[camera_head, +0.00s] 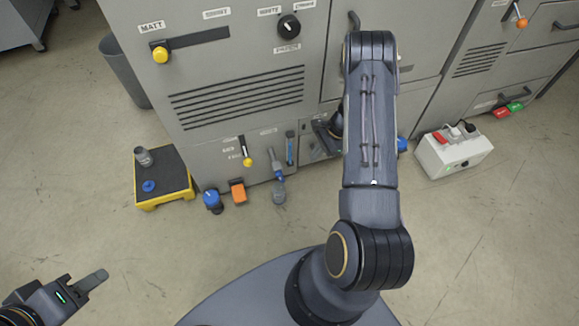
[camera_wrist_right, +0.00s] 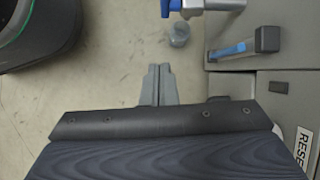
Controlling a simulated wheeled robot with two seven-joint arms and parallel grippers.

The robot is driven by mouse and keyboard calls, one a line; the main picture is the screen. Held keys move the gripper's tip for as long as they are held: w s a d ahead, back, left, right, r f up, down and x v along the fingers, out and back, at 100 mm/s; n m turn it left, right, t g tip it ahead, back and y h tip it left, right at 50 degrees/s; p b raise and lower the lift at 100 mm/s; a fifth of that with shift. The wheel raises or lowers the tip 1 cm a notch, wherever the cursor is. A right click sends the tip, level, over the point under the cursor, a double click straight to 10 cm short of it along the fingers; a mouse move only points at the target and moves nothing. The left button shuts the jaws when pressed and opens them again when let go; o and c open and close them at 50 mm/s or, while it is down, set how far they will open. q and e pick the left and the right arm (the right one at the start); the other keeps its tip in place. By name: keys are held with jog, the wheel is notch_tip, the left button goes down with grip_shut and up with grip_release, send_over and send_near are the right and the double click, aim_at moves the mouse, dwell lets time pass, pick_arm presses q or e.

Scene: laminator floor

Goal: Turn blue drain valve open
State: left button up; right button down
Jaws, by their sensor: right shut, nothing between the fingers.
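The blue drain valve handle (camera_head: 279,174) is at the end of a short grey pipe (camera_head: 273,158) low on the grey machine's front. In the right wrist view, the blue handle (camera_wrist_right: 170,7) shows at the top edge, partly cut off, with the grey pipe (camera_wrist_right: 212,4) beside it. My right gripper (camera_wrist_right: 158,72) has its fingers together and empty, apart from the handle; in the head view my right arm mostly hides it. My left gripper (camera_head: 97,279) is at the lower left, far from the valve, and its finger gap cannot be made out.
A clear jar (camera_head: 279,194) stands on the floor below the valve. A blue gauge strip (camera_head: 290,148) is right of it. A blue-topped object (camera_head: 212,199) and an orange one (camera_head: 238,191) stand left. A black-topped yellow step (camera_head: 165,190) and a white box (camera_head: 452,154) flank the area.

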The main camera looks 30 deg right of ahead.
aim_at(280, 176)
jog(key=w+a+f+b, duration=0.2)
jog(key=a+f+b, duration=0.2)
jog(key=a+f, duration=0.4)
jog(key=shift+w+f+m, duration=0.35)
jog(key=shift+f+m, duration=0.05)
jog(key=shift+f, duration=0.2)
jog(key=y+b, duration=0.1)
jog(key=b, duration=0.1)
jog(key=a+f+y+b, duration=0.1)
jog(key=b, duration=0.1)
jog(key=shift+t, duration=0.3)
